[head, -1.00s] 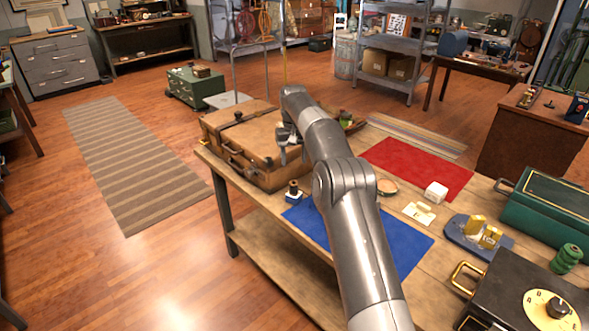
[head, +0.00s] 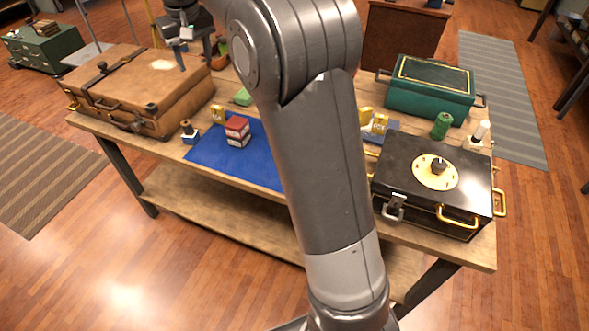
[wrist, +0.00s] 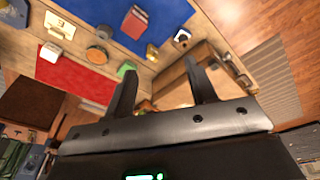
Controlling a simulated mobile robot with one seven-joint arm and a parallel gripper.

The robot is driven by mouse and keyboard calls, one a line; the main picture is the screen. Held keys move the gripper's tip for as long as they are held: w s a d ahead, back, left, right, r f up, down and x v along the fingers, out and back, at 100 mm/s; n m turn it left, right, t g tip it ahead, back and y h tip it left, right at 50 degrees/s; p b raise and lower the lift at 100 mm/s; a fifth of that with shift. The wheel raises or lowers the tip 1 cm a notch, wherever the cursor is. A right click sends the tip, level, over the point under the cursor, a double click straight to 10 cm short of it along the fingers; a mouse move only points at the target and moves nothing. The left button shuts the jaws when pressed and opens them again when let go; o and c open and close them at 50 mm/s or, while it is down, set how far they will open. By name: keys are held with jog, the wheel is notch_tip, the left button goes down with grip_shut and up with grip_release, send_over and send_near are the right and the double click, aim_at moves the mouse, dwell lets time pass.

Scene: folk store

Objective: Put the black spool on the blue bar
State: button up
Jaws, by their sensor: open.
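A small dark spool (head: 186,126) with a tan lower part stands upright, apparently on a small blue-and-white bar (head: 191,138) at the left corner of the blue mat. The same dark spool (wrist: 182,36) shows small in the wrist view. Whether it rests fully on the bar is too small to tell. My gripper (head: 184,62) is above the brown suitcase, behind and above the spool and apart from it. In the wrist view my gripper (wrist: 163,76) has its two fingers spread with nothing held between them.
The brown suitcase (head: 105,92) fills the table's left end. A red box (head: 237,128) stands on the blue mat (head: 265,168). A black case (head: 395,178) with a gold dial, a green box (head: 425,95) and a green spool (head: 441,125) are at the right. My arm hides the table's middle.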

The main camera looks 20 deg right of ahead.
jog(key=s+d+r+m+t, duration=0.1)
jog(key=s+d+r, duration=0.15)
jog(key=s, duration=0.85)
jog(key=s+d+r+t, duration=0.1)
jog(key=s+d, duration=0.3)
jog(key=s, duration=0.6)
jog(key=s+d+f, duration=0.1)
jog(key=s+f, duration=0.3)
jog(key=s, duration=0.4)
jog(key=s+d+f+m+t, duration=0.1)
jog(key=s+d+f, duration=0.1)
jog(key=s+f, duration=0.3)
jog(key=s, duration=0.3)
jog(key=shift+s+d, duration=0.3)
jog(key=shift+s, duration=0.05)
